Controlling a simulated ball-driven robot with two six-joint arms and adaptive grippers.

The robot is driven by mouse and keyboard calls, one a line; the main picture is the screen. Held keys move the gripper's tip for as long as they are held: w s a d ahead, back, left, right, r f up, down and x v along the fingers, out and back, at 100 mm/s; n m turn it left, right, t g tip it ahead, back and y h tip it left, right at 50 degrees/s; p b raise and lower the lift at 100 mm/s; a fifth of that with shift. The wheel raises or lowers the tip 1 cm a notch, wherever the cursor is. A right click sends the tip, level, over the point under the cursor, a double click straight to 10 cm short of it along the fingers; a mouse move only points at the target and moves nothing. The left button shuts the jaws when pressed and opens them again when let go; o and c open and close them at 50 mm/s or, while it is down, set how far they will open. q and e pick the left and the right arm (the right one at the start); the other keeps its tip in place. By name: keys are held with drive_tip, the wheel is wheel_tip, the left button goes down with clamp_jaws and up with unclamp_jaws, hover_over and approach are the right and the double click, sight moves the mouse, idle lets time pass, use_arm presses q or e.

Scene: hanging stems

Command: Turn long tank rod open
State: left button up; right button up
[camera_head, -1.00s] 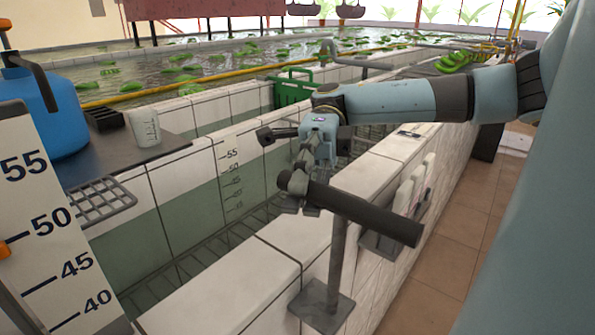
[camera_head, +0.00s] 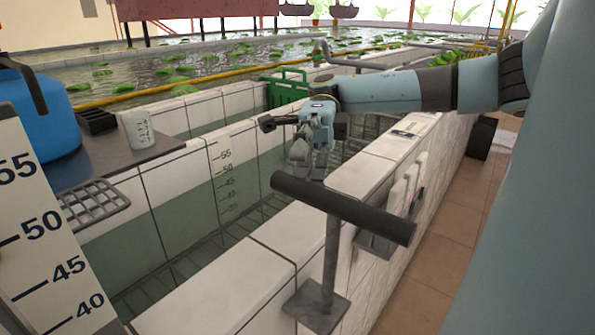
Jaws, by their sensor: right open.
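The long tank rod (camera_head: 330,262) is a grey upright post on a square plate on top of the white tiled tank wall. Its thick dark crossbar handle (camera_head: 345,209) slants from upper left to lower right. My right gripper (camera_head: 308,170) is open and empty, just behind the handle's left end in the picture. Its fingers point down and a gap seems to show between them and the bar. My right arm reaches in from the right. My left gripper is not in view.
A depth-marked water channel (camera_head: 225,190) runs left of the wall. A green slotted crate (camera_head: 287,88) stands farther back in it. A blue container (camera_head: 38,110) and a white measuring cup (camera_head: 139,129) stand on the left counter.

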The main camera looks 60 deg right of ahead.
drive_tip(key=shift+v, duration=1.65)
